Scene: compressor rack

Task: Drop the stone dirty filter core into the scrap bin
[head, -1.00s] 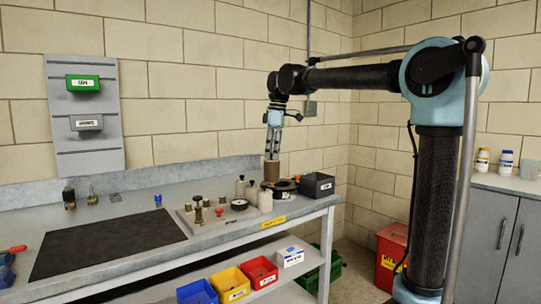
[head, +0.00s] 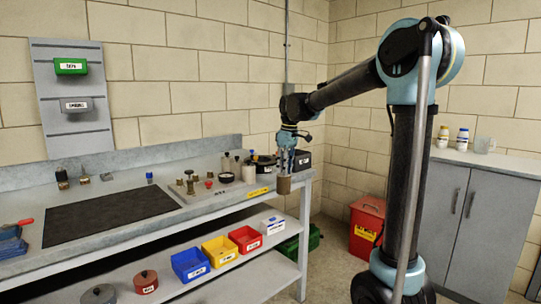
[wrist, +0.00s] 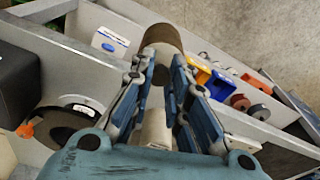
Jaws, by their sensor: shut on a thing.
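My gripper (head: 286,163) is shut on a brown, cylindrical filter core (head: 284,186). In the wrist view the core (wrist: 162,38) sits between the fingertips, its pale grey-beige end and brown side showing. In the head view it hangs by the bench's front edge near the right corner. A red bin (head: 365,232) with a yellow label stands on the floor right of the bench, apart from the core. A green bin (head: 314,237) sits low behind the bench leg. I cannot read either bin's label.
The bench (head: 130,246) holds a grey board with several fittings and a dark box (head: 303,160) at its right end. Blue, yellow and red bins (head: 245,238) and a white box (head: 272,226) are on the lower shelf. A grey cabinet (head: 480,215) stands at right.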

